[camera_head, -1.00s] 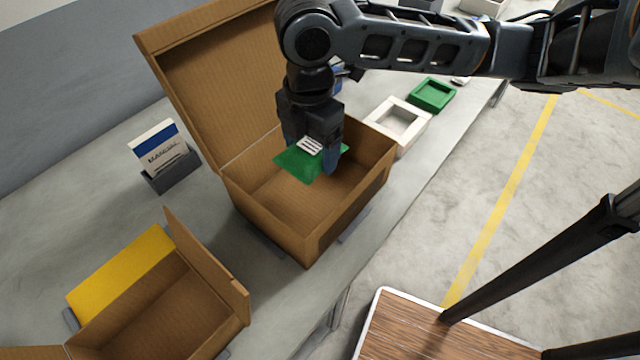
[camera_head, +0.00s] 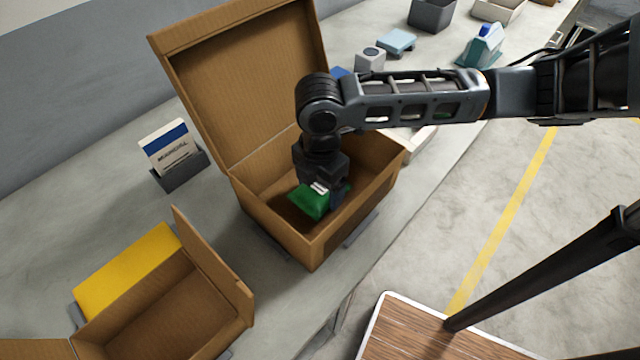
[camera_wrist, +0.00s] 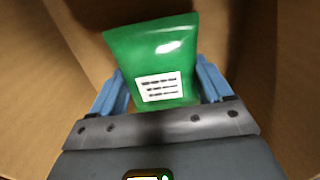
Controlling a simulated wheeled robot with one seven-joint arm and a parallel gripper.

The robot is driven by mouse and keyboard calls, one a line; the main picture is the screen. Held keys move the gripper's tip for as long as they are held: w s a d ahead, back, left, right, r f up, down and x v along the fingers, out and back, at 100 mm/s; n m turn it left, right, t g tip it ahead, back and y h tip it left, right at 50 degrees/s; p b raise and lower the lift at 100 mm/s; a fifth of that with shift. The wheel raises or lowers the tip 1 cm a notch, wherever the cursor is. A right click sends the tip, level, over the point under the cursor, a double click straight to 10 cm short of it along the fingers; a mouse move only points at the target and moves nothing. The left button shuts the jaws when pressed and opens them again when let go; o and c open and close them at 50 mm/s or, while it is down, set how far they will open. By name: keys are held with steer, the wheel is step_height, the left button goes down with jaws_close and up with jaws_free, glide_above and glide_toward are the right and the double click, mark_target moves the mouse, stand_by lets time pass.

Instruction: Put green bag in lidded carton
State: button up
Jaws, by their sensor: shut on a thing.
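The lidded carton (camera_head: 262,222) is a brown cardboard box on the table with its lid (camera_head: 245,85) standing open at the back. The green bag (camera_head: 308,203) is inside the carton's walls, low in the box. My gripper (camera_head: 326,192) reaches down into the carton and is shut on the bag. In the wrist view the green bag (camera_wrist: 150,55), with a white label, sits between the two blue fingers of my gripper (camera_wrist: 160,92). Brown cardboard surrounds it there. I cannot tell whether the bag touches the carton floor.
A second open carton (camera_head: 235,285) with a yellow panel (camera_head: 128,270) stands at the lower left. A manual in a grey holder (camera_head: 180,172) is left of the carton. A white tray (camera_head: 418,148), partly hidden by my arm, is at the right. Several small items stand farther back.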

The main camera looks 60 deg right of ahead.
mark_target(320, 186)
steer(key=shift+f, duration=0.15)
steer(key=o, duration=1.1)
step_height(320, 186, up, 12)
steer(key=shift+r, duration=0.2)
